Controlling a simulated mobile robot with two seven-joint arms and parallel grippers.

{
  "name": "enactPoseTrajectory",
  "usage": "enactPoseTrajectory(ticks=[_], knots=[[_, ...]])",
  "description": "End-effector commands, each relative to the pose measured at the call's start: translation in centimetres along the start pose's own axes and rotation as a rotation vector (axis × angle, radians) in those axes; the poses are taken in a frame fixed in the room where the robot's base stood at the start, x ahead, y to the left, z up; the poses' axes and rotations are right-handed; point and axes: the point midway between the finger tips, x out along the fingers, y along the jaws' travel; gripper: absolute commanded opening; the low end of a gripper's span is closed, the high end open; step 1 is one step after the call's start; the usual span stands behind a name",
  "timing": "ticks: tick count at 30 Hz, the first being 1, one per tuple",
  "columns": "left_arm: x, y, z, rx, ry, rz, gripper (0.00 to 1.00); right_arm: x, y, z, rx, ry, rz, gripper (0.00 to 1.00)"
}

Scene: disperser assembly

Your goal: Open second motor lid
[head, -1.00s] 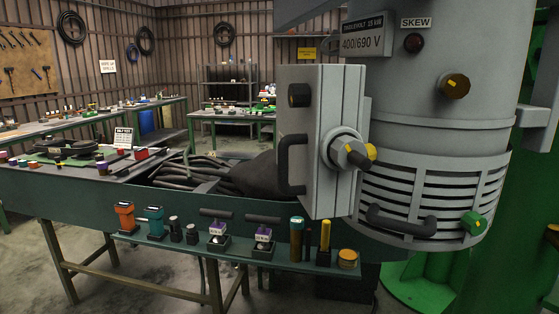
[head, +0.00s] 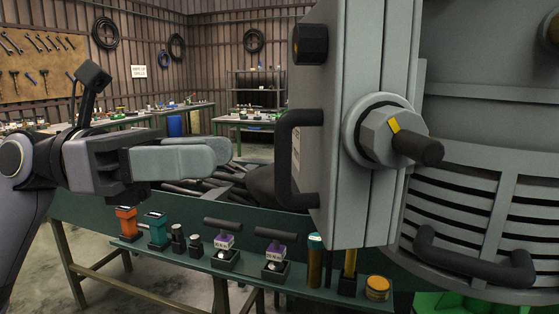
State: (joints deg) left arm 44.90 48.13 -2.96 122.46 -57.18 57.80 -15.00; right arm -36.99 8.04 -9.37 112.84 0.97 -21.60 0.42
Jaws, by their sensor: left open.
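The motor (head: 475,120) fills the right side of the head view. A grey box-shaped housing (head: 350,215) juts from its side, with a black handle (head: 285,160) on its left face. A dark knob (head: 310,44) sits above that handle. A large hex fitting (head: 390,135) with a yellow mark and a dark stub is on the housing's right face. I cannot tell which part is the second lid; the housing looks closed. My left gripper (head: 215,153) points right, open and empty, left of the handle and apart from it. My right gripper is not in view.
A green bench (head: 90,215) runs behind and below my left arm. Its front shelf (head: 205,268) holds an orange tool (head: 125,222), a teal tool (head: 156,230), purple-marked pieces and cylinders. Another black handle (head: 470,262) is on the motor's lower right. Other tables stand behind.

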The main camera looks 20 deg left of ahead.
Motion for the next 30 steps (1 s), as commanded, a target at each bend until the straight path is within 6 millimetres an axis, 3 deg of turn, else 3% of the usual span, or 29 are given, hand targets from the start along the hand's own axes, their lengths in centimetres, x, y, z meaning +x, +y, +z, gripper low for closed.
enactPoseTrajectory(ticks=[7, 21, 30], knots=[[0.4, -0.4, 0.2, 0.083, 0.059, 0.028, 0.42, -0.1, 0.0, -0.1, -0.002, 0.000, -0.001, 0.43], [6.3, -0.2, 0.0, 0.078, 0.053, 0.026, 0.42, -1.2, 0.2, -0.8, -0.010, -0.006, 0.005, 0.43], [6.8, -0.1, -0.2, 0.077, 0.054, 0.028, 0.42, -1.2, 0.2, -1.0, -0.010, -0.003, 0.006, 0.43]])
